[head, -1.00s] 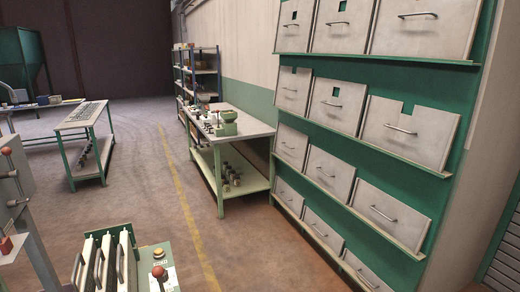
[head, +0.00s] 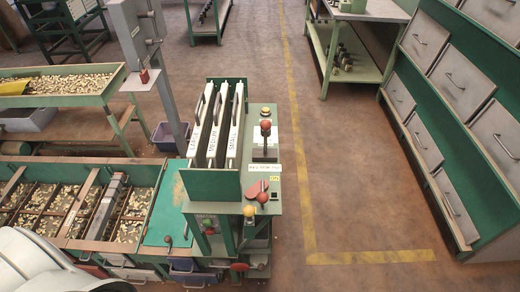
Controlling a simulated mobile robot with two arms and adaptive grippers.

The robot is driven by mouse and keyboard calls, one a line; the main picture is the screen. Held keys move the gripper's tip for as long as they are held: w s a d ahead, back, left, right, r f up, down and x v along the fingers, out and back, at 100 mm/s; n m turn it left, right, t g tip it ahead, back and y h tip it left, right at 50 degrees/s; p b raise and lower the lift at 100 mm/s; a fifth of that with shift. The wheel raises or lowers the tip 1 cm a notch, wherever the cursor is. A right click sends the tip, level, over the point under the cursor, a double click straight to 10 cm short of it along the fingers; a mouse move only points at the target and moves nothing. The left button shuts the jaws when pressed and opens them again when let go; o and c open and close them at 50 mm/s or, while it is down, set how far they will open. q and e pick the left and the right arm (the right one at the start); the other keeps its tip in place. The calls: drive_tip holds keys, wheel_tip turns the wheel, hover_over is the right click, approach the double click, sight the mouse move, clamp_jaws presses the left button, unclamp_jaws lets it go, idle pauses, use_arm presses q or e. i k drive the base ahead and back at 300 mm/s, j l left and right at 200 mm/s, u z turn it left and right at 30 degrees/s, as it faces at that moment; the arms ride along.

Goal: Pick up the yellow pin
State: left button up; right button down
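I cannot single out the yellow pin for certain. Several small yellow parts show on the green machine (head: 228,185) in the middle of the head view. A yellow knob (head: 249,211) is on its front edge. Another yellow knob (head: 266,110) is at the back of that panel, behind a red-knobbed lever (head: 266,125). Neither of my grippers is in view; only a white part of my body shows at the lower left.
Labelled upright plates (head: 217,125) stand on the machine. To its left are compartmented hoppers of nuts (head: 130,232), and a tray of nuts (head: 55,85) is behind. Grey drawers (head: 463,78) line the right side. The floor with a yellow line (head: 300,140) is clear between.

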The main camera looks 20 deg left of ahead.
sight(249, 211)
drive_tip(key=i+j+u, duration=0.1)
drive_tip(key=u, duration=0.6)
